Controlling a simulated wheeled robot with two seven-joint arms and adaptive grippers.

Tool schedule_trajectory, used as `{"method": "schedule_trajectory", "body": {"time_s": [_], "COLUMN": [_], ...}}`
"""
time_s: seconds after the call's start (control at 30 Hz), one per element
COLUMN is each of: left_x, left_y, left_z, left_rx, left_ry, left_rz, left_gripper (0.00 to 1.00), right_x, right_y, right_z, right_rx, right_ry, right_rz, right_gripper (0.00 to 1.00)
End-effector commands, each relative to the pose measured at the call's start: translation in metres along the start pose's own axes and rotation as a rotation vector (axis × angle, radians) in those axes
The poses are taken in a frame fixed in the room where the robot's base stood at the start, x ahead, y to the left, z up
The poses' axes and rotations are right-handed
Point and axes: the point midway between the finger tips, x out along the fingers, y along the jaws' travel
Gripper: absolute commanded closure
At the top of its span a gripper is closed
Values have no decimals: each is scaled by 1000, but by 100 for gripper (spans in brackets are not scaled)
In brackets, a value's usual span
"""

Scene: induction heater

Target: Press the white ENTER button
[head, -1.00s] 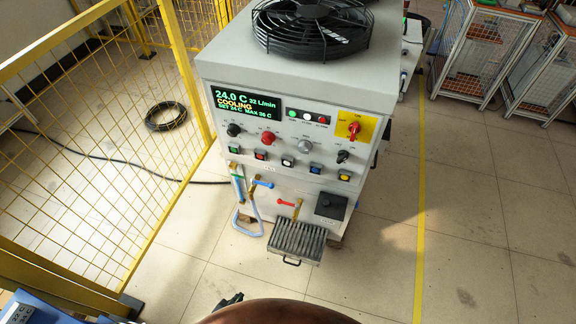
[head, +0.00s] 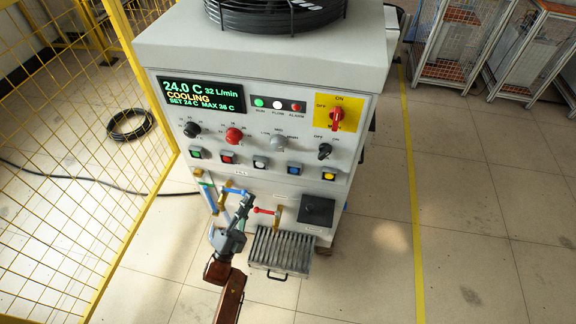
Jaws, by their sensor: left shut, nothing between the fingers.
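My left gripper (head: 246,198) is shut and empty. Its tip is below the white button in the picture, in front of the blue-handled valve (head: 235,190), and appears apart from the button. The button is fully visible. My right gripper is not in view.
Green (head: 196,152), red (head: 227,157), blue (head: 294,167) and yellow (head: 328,173) buttons flank the white one. Knobs sit above them. A red-handled valve (head: 265,211), a black box (head: 317,211) and a ribbed tray (head: 282,250) are below. A yellow mesh fence (head: 70,180) stands left.

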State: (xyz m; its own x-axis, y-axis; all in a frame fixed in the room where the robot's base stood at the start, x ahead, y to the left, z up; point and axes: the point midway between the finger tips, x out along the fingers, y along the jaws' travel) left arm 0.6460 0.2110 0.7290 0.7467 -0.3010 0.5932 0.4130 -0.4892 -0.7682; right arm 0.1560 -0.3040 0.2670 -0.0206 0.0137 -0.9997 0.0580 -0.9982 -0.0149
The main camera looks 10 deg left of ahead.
Motion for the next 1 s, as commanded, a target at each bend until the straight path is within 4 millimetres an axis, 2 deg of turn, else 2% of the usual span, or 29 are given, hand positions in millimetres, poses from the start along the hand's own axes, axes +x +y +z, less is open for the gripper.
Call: {"method": "schedule_trajectory", "body": {"time_s": [0.2, 0.63, 1.0], "left_x": [12, 15, 43], "left_y": [-19, -16, 2], "left_z": [-14, -11, 8], "left_rx": [63, 62, 61], "left_ry": [60, 60, 59], "left_rz": [-67, -65, -63], "left_gripper": [100, 100, 100], "right_x": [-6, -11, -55], "right_y": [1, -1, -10], "right_z": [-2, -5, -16], "right_rx": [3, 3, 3], "right_ry": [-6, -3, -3], "right_rz": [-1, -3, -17], "right_gripper": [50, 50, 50]}}
